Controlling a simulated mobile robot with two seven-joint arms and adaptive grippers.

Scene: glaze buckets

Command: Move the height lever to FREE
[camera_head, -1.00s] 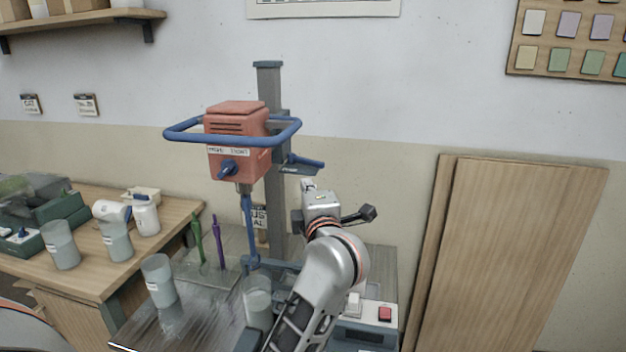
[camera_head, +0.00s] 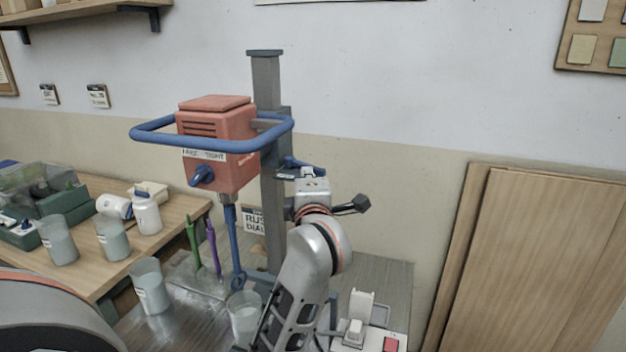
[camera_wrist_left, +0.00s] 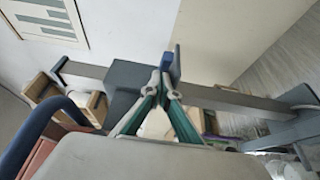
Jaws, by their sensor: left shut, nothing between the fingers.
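The mixer has a red motor head (camera_head: 217,140) with a blue ring handle, carried on a grey column (camera_head: 266,85). A blue lever (camera_head: 295,162) sticks out to the right from the column's carriage; it also shows as an upright blue piece in the left wrist view (camera_wrist_left: 176,62). My left gripper (camera_head: 308,180) is right at the lever, in front of and just below it, and its fingers are mostly hidden there. In the wrist view my left gripper's (camera_wrist_left: 161,77) fingertips are together and empty, close beside the lever; I cannot tell whether they touch. My right gripper is out of view.
A blue knob (camera_head: 201,175) sits under a label on the motor's front. Cups of glaze (camera_head: 150,286) (camera_head: 244,316) stand below, with green and purple tools (camera_head: 213,246) behind. A box with a red switch (camera_head: 390,344) is at lower right. Wooden boards (camera_head: 550,250) lean on the wall.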

